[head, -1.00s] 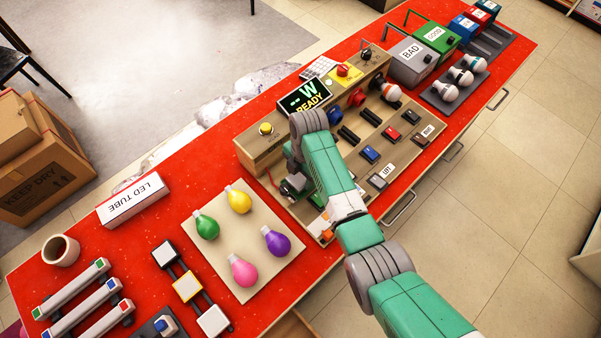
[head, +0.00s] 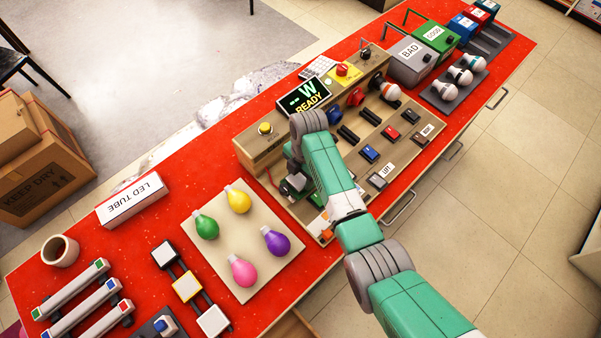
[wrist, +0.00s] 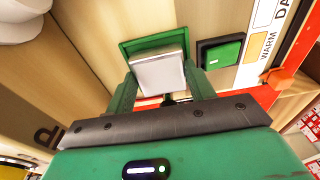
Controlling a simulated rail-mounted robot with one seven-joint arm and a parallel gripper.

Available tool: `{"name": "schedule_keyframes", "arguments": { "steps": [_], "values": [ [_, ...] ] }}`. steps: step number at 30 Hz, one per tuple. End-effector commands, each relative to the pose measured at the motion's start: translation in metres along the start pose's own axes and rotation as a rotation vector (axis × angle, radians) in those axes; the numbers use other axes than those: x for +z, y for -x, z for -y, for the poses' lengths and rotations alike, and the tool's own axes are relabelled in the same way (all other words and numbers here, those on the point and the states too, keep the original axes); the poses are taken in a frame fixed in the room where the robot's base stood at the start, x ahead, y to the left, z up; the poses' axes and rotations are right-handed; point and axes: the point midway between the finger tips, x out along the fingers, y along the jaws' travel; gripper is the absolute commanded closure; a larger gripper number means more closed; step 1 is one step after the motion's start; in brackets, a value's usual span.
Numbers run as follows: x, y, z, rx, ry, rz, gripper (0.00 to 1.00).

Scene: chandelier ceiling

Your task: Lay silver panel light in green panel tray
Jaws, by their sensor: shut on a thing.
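The silver panel light (wrist: 160,74), a pale square plate with a silver edge, is between the two green fingers of my gripper (wrist: 162,90) in the wrist view. My gripper is shut on it. The green panel tray (wrist: 127,46) shows as a green rim behind and beside the plate. The plate overlaps the tray and looks tilted in this view; I cannot tell whether it touches the tray floor. In the head view my arm hides most of this spot, and only a small pale and green patch shows beside the wrist.
A green switch (wrist: 220,52) sits close right of the tray. The wooden test board (head: 400,130) carries a display (head: 303,97) reading READY, switches and a bulb. A bulb board (head: 222,262), other panel lights (head: 187,287) and LED tubes (head: 85,308) lie on the left of the red bench.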

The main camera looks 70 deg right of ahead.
Motion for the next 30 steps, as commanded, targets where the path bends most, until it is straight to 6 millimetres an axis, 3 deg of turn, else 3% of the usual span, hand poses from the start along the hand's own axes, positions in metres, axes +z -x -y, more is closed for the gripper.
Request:
{"name": "schedule_keyframes", "arguments": {
  "steps": [10, 11, 14, 15, 23, 30],
  "values": [
    [0.001, -0.004, 0.000, 0.001, 0.000, 0.000, 0.69],
    [0.001, -0.004, 0.000, 0.001, 0.000, 0.000, 0.42],
    [0.001, -0.004, 0.000, 0.001, 0.000, 0.000, 0.23],
    [0.001, -0.004, 0.000, 0.001, 0.000, 0.000, 0.21],
    [0.001, -0.002, 0.000, 0.001, 0.000, 0.000, 0.21],
    [0.001, 0.044, -0.001, 0.004, 0.000, 0.002, 0.21]
  ]
}}
